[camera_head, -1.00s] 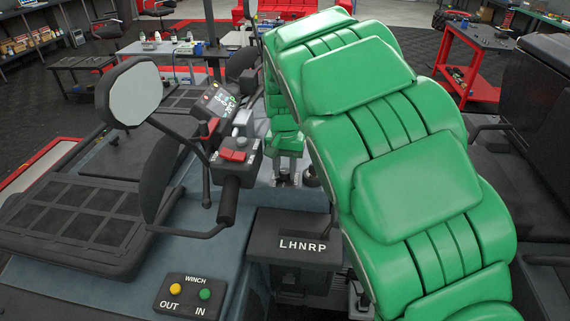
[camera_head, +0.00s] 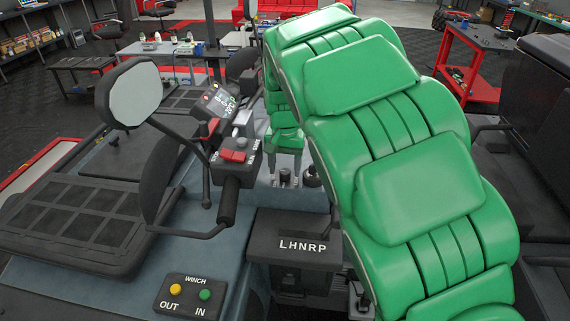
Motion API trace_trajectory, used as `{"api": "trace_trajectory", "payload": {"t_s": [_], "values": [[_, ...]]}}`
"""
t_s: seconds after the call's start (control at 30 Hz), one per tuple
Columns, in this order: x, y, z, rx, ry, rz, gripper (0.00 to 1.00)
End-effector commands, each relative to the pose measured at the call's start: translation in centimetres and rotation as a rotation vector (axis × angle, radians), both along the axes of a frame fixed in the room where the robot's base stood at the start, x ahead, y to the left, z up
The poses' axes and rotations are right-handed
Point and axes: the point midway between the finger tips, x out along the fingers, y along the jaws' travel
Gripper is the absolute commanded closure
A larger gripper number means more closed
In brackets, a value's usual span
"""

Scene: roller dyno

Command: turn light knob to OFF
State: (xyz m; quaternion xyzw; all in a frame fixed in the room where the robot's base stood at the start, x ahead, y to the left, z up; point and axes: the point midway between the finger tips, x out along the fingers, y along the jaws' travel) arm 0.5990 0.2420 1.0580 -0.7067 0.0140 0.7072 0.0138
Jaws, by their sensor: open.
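The handlebar control box (camera_head: 235,157) is dark, with red switches on top and small white markings too small to read. I cannot tell which control is the light knob or how it is set. My green arm runs from the lower right, up and over, then down behind the control box.
A mirror (camera_head: 133,95) and lever stand left of the control box. A lit display (camera_head: 215,104) is behind it. The LHNRP panel (camera_head: 296,246) and the winch panel (camera_head: 190,295) are in front. A red cart (camera_head: 472,62) stands at the back right.

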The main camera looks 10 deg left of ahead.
Motion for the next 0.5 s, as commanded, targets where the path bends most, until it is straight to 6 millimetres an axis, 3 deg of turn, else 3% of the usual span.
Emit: {"api": "trace_trajectory", "payload": {"t_s": [0.5], "values": [[0.1,0.0,6.8,0.002,-0.004,0.000,0.41]]}}
